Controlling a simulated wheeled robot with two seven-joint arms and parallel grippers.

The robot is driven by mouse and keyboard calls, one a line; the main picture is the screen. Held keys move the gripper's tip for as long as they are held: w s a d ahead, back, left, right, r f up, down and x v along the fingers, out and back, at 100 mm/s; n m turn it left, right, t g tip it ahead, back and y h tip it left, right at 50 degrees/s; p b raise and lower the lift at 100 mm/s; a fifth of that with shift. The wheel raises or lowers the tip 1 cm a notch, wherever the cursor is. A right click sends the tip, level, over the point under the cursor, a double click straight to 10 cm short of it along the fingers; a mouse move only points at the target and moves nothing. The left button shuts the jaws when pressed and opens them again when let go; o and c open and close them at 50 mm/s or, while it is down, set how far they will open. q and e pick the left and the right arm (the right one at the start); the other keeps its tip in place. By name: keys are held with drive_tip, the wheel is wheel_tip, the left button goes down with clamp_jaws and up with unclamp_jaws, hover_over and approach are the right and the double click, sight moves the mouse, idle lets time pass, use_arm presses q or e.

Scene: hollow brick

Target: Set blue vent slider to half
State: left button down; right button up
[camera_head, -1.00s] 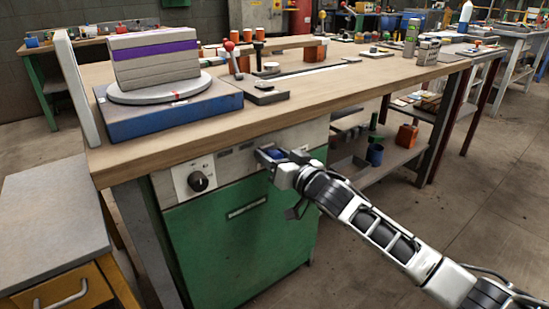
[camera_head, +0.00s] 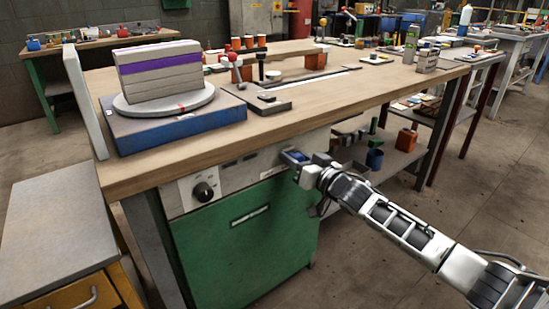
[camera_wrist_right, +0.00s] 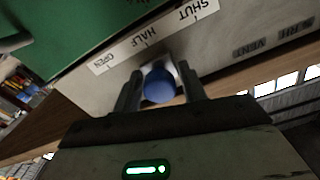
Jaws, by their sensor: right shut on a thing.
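The blue vent slider knob (camera_wrist_right: 158,86) sits between the two fingers of my right gripper (camera_wrist_right: 160,92) in the wrist view. The gripper is shut on it. A white label strip (camera_wrist_right: 143,42) beside it reads OPEN, HALF and SHUT, upside down in this view. The knob is roughly opposite HALF, but the exact alignment is hard to tell. In the head view, my right gripper (camera_head: 297,160) is at the right end of the bench's front panel (camera_head: 240,170), with a bit of blue showing between its fingers. The slider's slot is largely hidden. My left gripper is out of view.
A black dial (camera_head: 203,191) is on the panel's left, above a green cabinet door (camera_head: 250,250). A blue turntable base (camera_head: 175,128) carrying stacked bricks stands on the wooden benchtop (camera_head: 300,105). A grey cabinet (camera_head: 50,225) is at the left.

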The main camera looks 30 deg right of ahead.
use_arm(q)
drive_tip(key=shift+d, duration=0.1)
use_arm(e)
drive_tip(key=o, duration=1.1)
drive_tip(key=shift+s, duration=0.1)
drive_tip(key=shift+s, duration=0.2)
use_arm(q)
drive_tip(key=p, duration=0.2)
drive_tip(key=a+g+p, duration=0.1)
drive_tip(key=p, duration=0.1)
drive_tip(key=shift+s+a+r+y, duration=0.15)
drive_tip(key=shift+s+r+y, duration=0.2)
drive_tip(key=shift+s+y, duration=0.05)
use_arm(e)
drive_tip(key=s+d, duration=0.1)
drive_tip(key=s, duration=0.4)
drive_tip(key=s+d, duration=0.1)
drive_tip(key=s, duration=0.4)
drive_tip(key=s+d, duration=0.1)
drive_tip(key=s, duration=0.4)
drive_tip(key=shift+s, duration=0.1)
